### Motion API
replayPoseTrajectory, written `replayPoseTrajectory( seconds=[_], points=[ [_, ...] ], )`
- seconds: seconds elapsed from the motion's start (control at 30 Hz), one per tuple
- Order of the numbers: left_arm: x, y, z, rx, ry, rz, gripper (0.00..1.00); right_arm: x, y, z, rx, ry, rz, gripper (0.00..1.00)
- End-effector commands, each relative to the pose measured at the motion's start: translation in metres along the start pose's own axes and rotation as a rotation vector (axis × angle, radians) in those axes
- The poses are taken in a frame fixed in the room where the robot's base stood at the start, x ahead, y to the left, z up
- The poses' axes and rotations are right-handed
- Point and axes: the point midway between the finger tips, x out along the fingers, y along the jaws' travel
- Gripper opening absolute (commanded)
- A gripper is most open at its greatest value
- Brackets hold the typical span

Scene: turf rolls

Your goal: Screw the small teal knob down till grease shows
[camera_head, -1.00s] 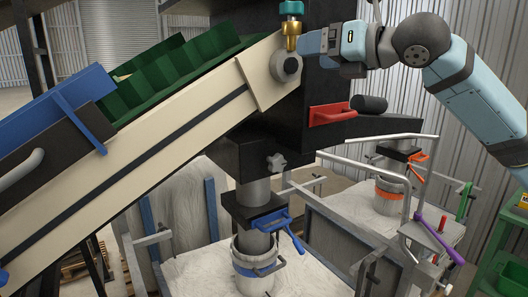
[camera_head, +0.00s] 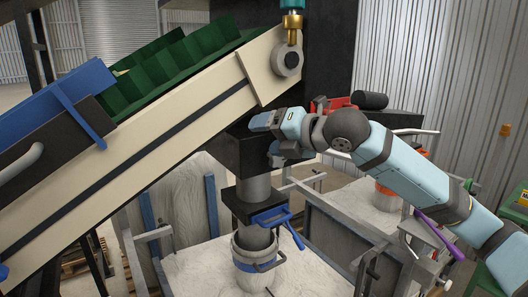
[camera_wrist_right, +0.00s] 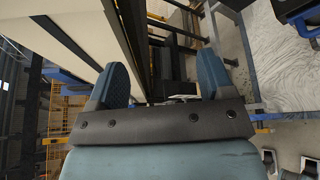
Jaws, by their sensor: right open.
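The small teal knob (camera_head: 292,3) sits on top of a brass grease cup (camera_head: 293,22) at the top edge of the head view. Its upper part is cut off by the frame. The cup stands above the round grey bearing at the conveyor's upper end. My right gripper (camera_head: 262,121) is well below the knob and apart from it, in front of the black column block. In the right wrist view its two blue fingers (camera_wrist_right: 163,75) are spread with nothing between them. No grease can be made out. My left gripper is not in view.
The cream conveyor frame (camera_head: 150,144) with its green cleated belt (camera_head: 185,60) slopes up to the bearing. A red lever (camera_head: 330,103) and a black handle lie right of the column. A blue clamp (camera_head: 275,217) sits below my gripper.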

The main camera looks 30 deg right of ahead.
Motion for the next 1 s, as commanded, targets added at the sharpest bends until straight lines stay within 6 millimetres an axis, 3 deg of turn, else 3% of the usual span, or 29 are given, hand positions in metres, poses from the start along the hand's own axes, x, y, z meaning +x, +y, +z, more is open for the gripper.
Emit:
replayPoseTrajectory(
  seconds=[0.3, 1.0],
  points=[
    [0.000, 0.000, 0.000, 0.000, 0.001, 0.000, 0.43, 0.017, -0.019, -0.022, 0.121, 0.017, 0.000, 0.74],
    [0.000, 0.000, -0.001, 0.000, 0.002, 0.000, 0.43, 0.016, -0.015, -0.018, 0.189, 0.019, 0.006, 0.74]
  ],
)
